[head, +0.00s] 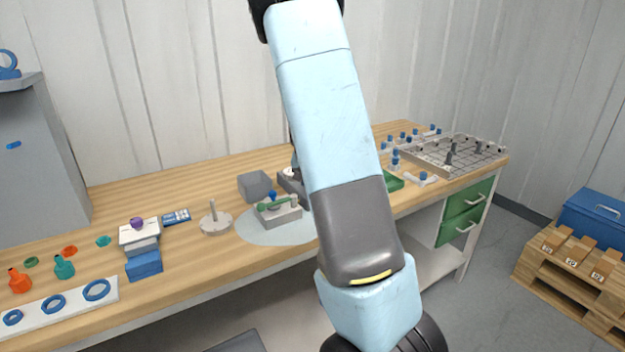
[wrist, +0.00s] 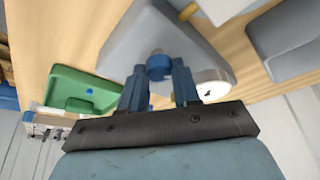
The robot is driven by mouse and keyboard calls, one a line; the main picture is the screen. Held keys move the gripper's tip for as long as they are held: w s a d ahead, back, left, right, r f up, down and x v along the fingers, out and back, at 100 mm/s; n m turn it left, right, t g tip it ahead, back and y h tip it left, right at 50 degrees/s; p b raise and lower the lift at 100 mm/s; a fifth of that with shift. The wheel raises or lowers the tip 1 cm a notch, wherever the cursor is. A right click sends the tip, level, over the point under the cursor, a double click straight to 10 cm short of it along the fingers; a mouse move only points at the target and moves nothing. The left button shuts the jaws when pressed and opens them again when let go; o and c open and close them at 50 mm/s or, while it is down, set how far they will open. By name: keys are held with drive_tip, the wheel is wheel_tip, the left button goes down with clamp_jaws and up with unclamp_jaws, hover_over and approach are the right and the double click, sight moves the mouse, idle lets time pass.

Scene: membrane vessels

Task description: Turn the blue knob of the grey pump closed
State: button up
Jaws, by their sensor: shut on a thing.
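The grey pump (wrist: 135,38) fills the upper middle of the wrist view. It has a sloped grey body and a round white dial (wrist: 212,82) on its right side. Its blue knob (wrist: 158,67) sits between the two blue fingers of my gripper (wrist: 160,78), which is shut on it. The fingers flank the knob left and right. In the head view only a small part of the pump (head: 288,182) shows beside my arm. My gripper and the knob are hidden there behind the arm.
In the head view a grey block (head: 256,186) and a fitting with a green lever (head: 280,211) stand left of the pump. A green tray (wrist: 75,88) lies beside it in the wrist view. A gridded rack (head: 455,153) stands at the table's right end.

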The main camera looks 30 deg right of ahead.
drive_tip(key=m+g+h, duration=0.1)
drive_tip(key=m, duration=0.3)
drive_tip(key=shift+w+a, duration=0.15)
drive_tip(key=shift+w+a+m+g+h, duration=0.15)
drive_tip(key=shift+m+g, duration=0.25)
drive_tip(key=shift+m, duration=0.65)
drive_tip(key=shift+s+d+m+g+h, duration=0.1)
drive_tip(key=shift+m+g+h, duration=0.25)
drive_tip(key=shift+m, duration=0.7)
drive_tip(key=shift+a, duration=0.1)
drive_tip(key=o, duration=1.1)
drive_tip(key=shift+c, duration=0.2)
drive_tip(key=shift+r, duration=0.1)
drive_tip(key=v, duration=1.3)
drive_tip(key=shift+w+r, duration=0.2)
drive_tip(key=shift+r, duration=0.05)
